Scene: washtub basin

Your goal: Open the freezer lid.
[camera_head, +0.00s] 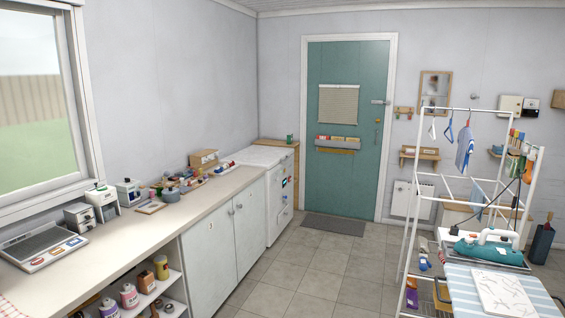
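A white appliance (274,208), which looks like the freezer, stands at the far end of the counter on the left, near the back wall. Its white top (260,156) looks flat and shut. Small coloured marks or items show on its front; they are too small to make out. Neither of my grippers shows in the head view, so I cannot tell their state.
The long counter (150,225) on the left holds several small items. A teal door (348,190) with a grey mat (334,224) is at the back. A white drying rack (407,235) and an ironing board (463,283) stand right. Tiled floor (325,265) between is clear.

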